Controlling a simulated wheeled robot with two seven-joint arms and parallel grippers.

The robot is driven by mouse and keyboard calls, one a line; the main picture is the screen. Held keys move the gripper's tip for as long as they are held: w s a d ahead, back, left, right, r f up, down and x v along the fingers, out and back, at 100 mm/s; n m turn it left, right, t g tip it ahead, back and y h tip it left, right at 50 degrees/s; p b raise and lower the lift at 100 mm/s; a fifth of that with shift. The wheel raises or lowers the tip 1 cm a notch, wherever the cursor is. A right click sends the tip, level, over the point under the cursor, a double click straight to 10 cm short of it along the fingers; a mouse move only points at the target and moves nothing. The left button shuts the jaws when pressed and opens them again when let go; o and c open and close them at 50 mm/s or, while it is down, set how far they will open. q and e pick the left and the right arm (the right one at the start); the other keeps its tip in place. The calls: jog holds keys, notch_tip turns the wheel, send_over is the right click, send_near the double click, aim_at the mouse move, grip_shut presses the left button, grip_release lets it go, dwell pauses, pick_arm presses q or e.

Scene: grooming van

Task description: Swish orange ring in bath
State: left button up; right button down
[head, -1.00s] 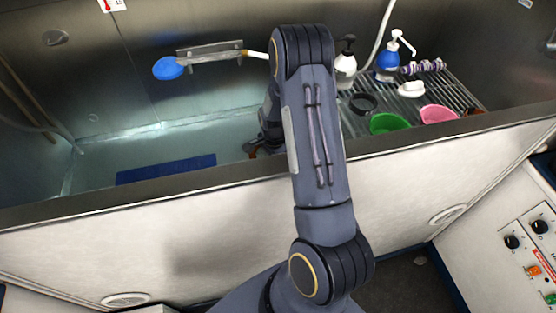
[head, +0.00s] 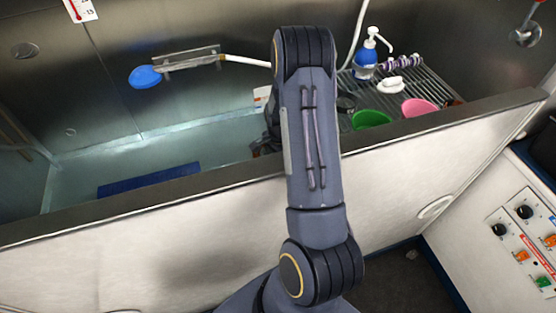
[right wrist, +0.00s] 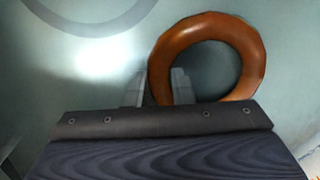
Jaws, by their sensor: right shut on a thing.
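The orange ring (right wrist: 247,52) is in the right wrist view, upper right of centre. My right gripper (right wrist: 160,88) is shut on the ring's left side, with a finger on each side of its band. Pale blue-green water or bath floor shows behind the ring; I cannot tell whether the ring touches the water. In the head view the bath (head: 95,208) runs across the picture with pale water in it. My right arm reaches over its front rim and hides most of the gripper and ring there. My left gripper is not in view.
A blue mat (head: 150,180) lies in the bath. A blue shower head (head: 145,77) is on the back wall. A rack at right holds a green bowl (head: 371,119), a pink bowl (head: 420,107) and a blue pump bottle (head: 366,58). A control panel (head: 515,240) stands at lower right.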

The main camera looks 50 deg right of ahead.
notch_tip(320, 180, up, 12)
jog(key=p, duration=0.8)
jog(key=shift+p, duration=0.3)
notch_tip(320, 180, up, 16)
jog(key=p, duration=1.2)
